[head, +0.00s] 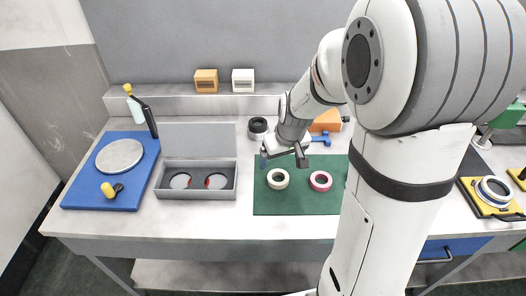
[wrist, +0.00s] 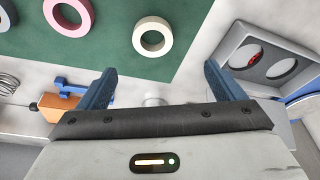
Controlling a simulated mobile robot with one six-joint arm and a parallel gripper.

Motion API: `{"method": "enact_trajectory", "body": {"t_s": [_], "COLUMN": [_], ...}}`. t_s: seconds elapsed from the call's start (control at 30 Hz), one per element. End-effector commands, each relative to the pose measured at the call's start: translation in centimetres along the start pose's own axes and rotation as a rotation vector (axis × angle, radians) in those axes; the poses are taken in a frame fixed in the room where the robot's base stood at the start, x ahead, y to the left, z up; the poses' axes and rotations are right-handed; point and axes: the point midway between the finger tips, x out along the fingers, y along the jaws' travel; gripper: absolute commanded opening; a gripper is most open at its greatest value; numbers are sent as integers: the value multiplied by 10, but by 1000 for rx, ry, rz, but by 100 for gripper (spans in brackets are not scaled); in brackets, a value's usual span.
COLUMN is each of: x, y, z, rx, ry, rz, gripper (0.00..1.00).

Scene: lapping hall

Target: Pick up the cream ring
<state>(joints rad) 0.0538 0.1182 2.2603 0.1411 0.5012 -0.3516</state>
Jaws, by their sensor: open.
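The cream ring (head: 278,175) lies flat on the green mat (head: 285,203), left of a pink ring (head: 320,178). In the wrist view the cream ring (wrist: 152,36) lies beyond and between the two blue fingertips, near the top edge, with bare mat around it. My gripper (head: 284,155) is above the back part of the mat in the head view, behind the cream ring and apart from it. In the wrist view my gripper (wrist: 161,78) has its fingers spread wide with nothing between them.
A grey open case (head: 196,193) with two round recesses stands left of the mat. Farther left is a blue board (head: 82,196) with a grey disc. A black ring (head: 258,127) and an orange block (head: 326,121) sit behind the mat. The mat's front is clear.

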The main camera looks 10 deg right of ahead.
Motion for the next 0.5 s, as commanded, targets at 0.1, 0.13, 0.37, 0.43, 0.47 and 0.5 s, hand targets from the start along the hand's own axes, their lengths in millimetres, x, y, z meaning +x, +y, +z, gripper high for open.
{"method": "enact_trajectory", "body": {"t_s": [0.1, 0.13, 0.37, 0.43, 0.47, 0.5], "x": [33, 37, 60, 67, 70, 74], "y": [4, 4, 6, 6, 7, 8], "z": [-5, -6, -8, -7, -7, -6], "rx": [-12, -14, -17, -17, -17, -17], "ry": [-4, -4, -6, -6, -6, -6], "rz": [-1, -1, -2, -1, -1, -1], "gripper": [89, 89, 89, 89, 89, 89]}}
